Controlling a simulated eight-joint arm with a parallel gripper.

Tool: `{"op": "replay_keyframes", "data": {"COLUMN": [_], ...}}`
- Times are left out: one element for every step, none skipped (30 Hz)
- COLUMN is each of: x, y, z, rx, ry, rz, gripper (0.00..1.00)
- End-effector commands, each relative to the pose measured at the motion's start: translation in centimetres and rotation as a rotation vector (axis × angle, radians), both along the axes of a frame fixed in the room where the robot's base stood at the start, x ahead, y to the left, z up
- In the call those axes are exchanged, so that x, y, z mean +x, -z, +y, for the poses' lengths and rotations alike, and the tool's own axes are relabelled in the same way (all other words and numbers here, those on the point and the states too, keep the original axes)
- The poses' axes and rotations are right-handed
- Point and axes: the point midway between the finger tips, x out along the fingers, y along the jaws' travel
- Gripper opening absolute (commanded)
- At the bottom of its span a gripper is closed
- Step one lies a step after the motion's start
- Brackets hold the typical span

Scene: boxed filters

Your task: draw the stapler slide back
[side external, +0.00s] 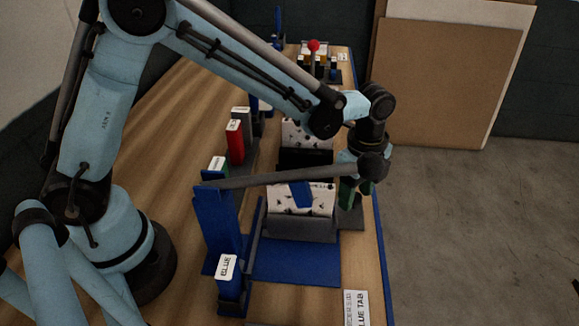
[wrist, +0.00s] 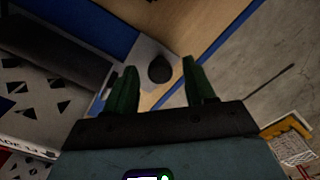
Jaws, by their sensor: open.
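I cannot tell for certain which part is the stapler slide. In the wrist view a dark rounded knob (wrist: 160,69) stands on a light grey plate (wrist: 146,50) beside the blue base edge. My gripper (wrist: 159,63) is open, its two green fingers apart on either side of the knob in the picture; contact is not clear. In the side view my gripper (side external: 355,190) points down over the grey plate (side external: 351,217) at the table's right edge. The knob is hidden there. A white speckled box (side external: 318,203) sits in a dark grey holder (side external: 300,230) to its left.
A blue post (side external: 222,225) labelled BLUE stands left of the blue base (side external: 290,262). Another speckled box (side external: 300,133), a red block (side external: 235,143) and a red-knobbed fixture (side external: 313,46) stand farther back. The wooden table is clear at left.

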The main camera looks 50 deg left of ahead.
Motion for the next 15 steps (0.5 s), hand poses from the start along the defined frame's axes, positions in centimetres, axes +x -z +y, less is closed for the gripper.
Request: {"op": "replay_keyframes", "data": {"x": [0.00, 0.00, 0.01, 0.01, 0.01, 0.01, 0.01, 0.01, 0.01, 0.01, 0.01, 0.01, 0.01, 0.01, 0.01], "y": [0.00, 0.00, -0.01, -0.01, -0.02, -0.02, -0.02, -0.03, -0.03, -0.03, -0.03, -0.03, -0.04, -0.04, -0.04], "z": [0.00, 0.00, 0.00, 0.00, 0.00, 0.00, 0.00, 0.00, 0.00, -0.01, 0.00, 0.00, 0.00, 0.00, 0.00], "rx": [0.000, 0.000, 0.000, 0.000, 0.000, 0.000, 0.000, 0.000, 0.000, 0.000, 0.000, 0.000, 0.000, 0.000, 0.000], "ry": [0.000, 0.000, 0.000, 0.000, 0.000, 0.000, 0.000, 0.000, 0.000, 0.000, 0.000, 0.000, 0.000, 0.000, 0.000], "rz": [0.000, 0.000, 0.000, 0.000, 0.000, 0.000, 0.000, 0.000, 0.000, 0.000, 0.000, 0.000, 0.000, 0.000, 0.000], "gripper": [0.54, 0.54, 0.54, 0.54, 0.50, 0.44, 0.39, 0.34, 0.28, 0.24, 0.19, 0.13, 0.08, 0.04, 0.00]}}
